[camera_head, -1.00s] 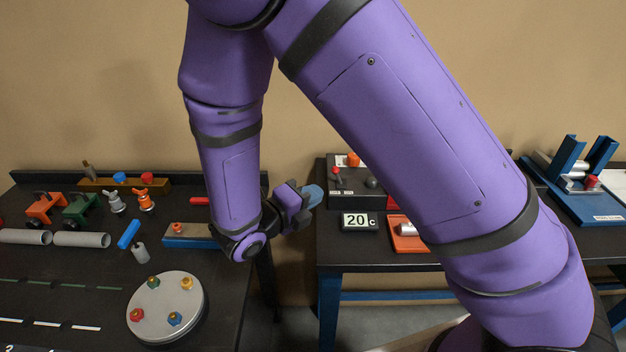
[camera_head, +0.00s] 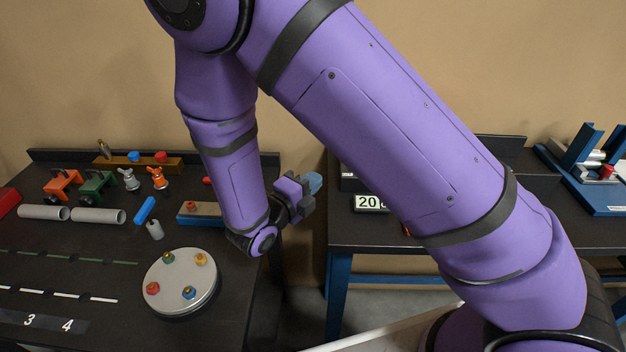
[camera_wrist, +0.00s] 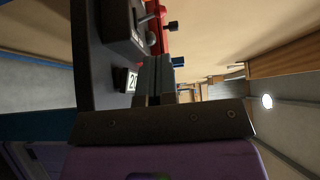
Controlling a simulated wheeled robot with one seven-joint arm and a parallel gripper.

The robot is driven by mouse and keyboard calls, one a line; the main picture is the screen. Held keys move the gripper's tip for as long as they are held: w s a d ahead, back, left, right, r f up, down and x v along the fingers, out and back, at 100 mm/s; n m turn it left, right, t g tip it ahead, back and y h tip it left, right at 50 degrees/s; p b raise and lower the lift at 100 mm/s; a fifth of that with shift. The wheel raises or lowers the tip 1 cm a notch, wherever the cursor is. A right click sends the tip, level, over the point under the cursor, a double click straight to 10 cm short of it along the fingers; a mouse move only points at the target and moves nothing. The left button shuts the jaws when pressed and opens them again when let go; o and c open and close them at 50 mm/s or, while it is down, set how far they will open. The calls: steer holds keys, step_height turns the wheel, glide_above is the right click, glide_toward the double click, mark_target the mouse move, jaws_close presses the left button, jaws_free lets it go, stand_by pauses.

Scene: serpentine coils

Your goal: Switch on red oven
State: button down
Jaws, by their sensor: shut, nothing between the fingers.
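In the wrist view a red body (camera_wrist: 157,32) with dark knobs, possibly the red oven, sits beyond a dark box with a lever (camera_wrist: 118,28). Most of the red body is hidden or cut off. A small display reading 20 (camera_wrist: 125,79) stands near my gripper's fingers (camera_wrist: 157,72), which are together and empty. In the head view my gripper (camera_head: 312,184) hangs in the air between the two tables, left of the display (camera_head: 369,202). My arm hides the oven area in that view.
The left table (camera_head: 100,270) holds a round plate with coloured knobs (camera_head: 178,302), grey tubes (camera_head: 98,216) and small clamps. A blue stand (camera_head: 590,180) is on the right table (camera_head: 350,235). A floor gap separates the tables.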

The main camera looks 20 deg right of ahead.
steer(key=x, duration=1.1)
steer(key=shift+d, duration=0.1)
